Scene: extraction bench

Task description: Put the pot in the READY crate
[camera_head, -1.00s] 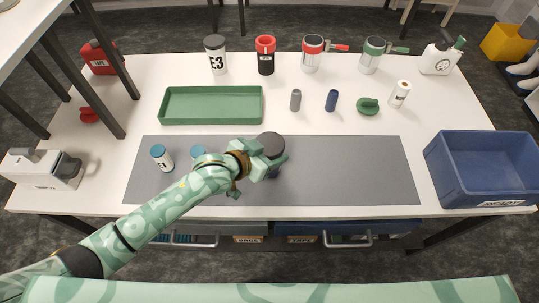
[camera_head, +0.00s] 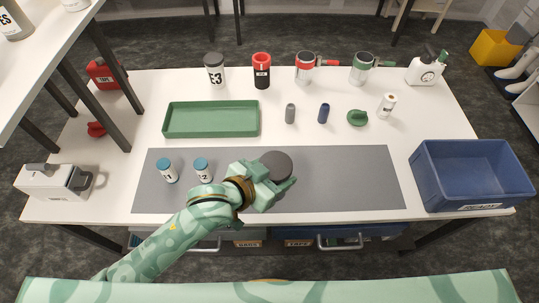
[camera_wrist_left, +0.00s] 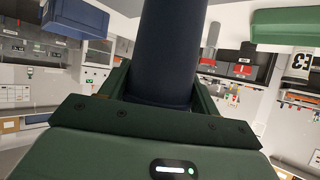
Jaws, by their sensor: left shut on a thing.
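My left gripper (camera_head: 274,189) is shut on a dark pot (camera_head: 276,164) with a round grey-black lid, over the grey mat, right of the middle of its left half. The gripper hides most of the pot's body in the head view. In the left wrist view the pot (camera_wrist_left: 165,50) is a dark navy cylinder, upright between the jaws (camera_wrist_left: 160,92). The blue READY crate (camera_head: 427,181) stands at the right end of the bench, and looks empty. It also shows in the left wrist view (camera_wrist_left: 75,18). My right gripper is not in view.
Two blue-capped vials (camera_head: 167,170) stand left of the gripper on the grey mat (camera_head: 350,180). Cups and jars (camera_head: 262,72) line the back. The mat's right half is clear.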

